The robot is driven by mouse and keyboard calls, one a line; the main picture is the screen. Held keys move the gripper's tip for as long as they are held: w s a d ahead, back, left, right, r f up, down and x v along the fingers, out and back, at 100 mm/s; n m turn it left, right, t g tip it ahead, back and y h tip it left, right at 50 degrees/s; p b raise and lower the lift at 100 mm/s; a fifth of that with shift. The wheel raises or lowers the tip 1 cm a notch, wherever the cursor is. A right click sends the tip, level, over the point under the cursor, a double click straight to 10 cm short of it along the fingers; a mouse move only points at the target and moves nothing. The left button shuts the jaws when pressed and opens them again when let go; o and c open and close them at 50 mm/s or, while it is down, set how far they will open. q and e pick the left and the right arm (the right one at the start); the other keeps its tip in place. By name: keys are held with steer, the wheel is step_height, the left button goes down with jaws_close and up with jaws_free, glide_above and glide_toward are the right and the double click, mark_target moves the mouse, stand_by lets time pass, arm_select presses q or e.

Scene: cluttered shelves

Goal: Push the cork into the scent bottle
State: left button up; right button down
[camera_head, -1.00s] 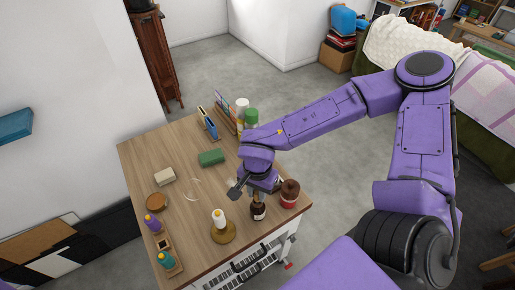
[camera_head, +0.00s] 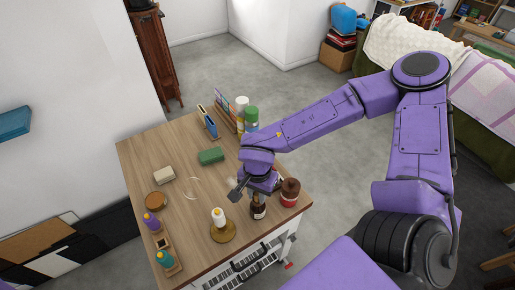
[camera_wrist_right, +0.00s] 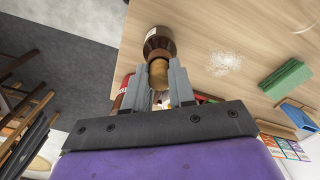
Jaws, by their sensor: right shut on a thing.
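The scent bottle (camera_head: 258,211) is a small dark brown bottle with a pale label, standing upright near the front right edge of the wooden table. It also shows just beyond the fingertips in the right wrist view (camera_wrist_right: 159,42). My right gripper (camera_head: 262,192) is right above it, pointing down. In the wrist view its two grey fingers are shut on the tan cork (camera_wrist_right: 158,73), which is in line with the bottle's mouth. I cannot tell how deep the cork sits in the neck. My left gripper is not in view.
A red jar with a brown top (camera_head: 289,193) stands close right of the bottle. A white candle on a brass holder (camera_head: 221,226) stands to its left. A green block (camera_head: 210,156) lies farther back. Small bottles line the left edge. The table's middle is mostly clear.

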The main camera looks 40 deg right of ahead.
mark_target(257, 194)
steer(key=shift+f, duration=0.1)
stand_by(0.3)
steer(key=c, duration=0.9)
jaws_free()
steer(key=shift+o, duration=0.2)
step_height(257, 194, up, 10)
steer(key=shift+r, duration=0.25)
